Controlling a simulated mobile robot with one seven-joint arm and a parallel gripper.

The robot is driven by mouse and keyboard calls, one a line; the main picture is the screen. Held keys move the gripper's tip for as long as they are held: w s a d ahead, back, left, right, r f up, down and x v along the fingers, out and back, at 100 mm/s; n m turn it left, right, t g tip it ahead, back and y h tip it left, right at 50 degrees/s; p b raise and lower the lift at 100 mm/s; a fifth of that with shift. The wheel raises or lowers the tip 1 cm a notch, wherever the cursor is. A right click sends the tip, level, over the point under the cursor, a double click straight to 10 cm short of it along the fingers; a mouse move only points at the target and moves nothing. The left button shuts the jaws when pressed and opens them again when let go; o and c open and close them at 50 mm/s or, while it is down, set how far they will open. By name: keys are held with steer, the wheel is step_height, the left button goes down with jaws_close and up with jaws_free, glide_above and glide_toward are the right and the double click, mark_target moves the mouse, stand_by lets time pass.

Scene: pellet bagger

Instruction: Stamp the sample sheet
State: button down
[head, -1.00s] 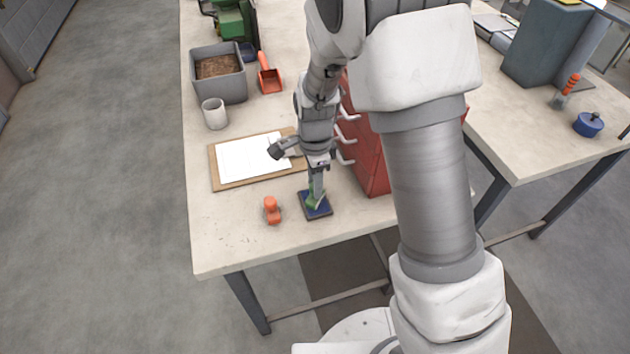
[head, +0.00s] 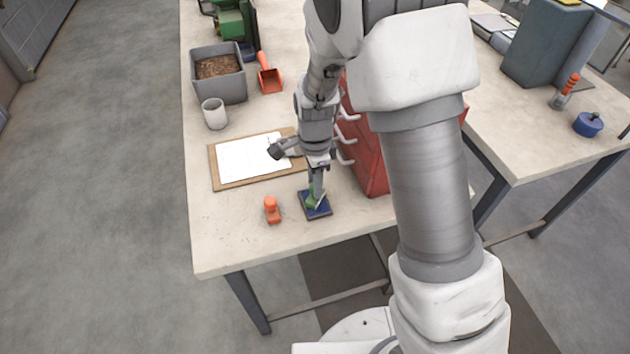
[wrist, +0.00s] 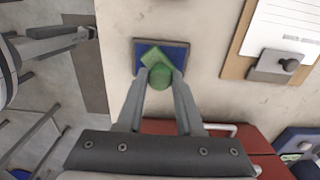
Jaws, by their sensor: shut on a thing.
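My gripper (head: 317,188) is shut on a green stamp (head: 311,201), which is on the blue ink pad (head: 323,211). In the wrist view the two fingers close on the green stamp's round handle (wrist: 160,77), with its square base below over the blue pad (wrist: 178,56). I cannot tell if the stamp presses on the pad or just hovers. The white sample sheet (head: 245,160) lies on a brown clipboard (head: 216,180) behind and left of the pad. My arm hides the clipboard's right end in the head view; the wrist view shows its metal clip (wrist: 277,66).
An orange stamp-like object (head: 271,211) stands just left of the pad. A red drawer cabinet (head: 368,160) with light handles is close on the right. A cup (head: 214,114), a grey bin of pellets (head: 219,88) and an orange scoop (head: 269,78) stand farther back. The front left tabletop is clear.

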steer(key=shift+r+p, duration=2.75)
steer(key=shift+r, duration=0.7)
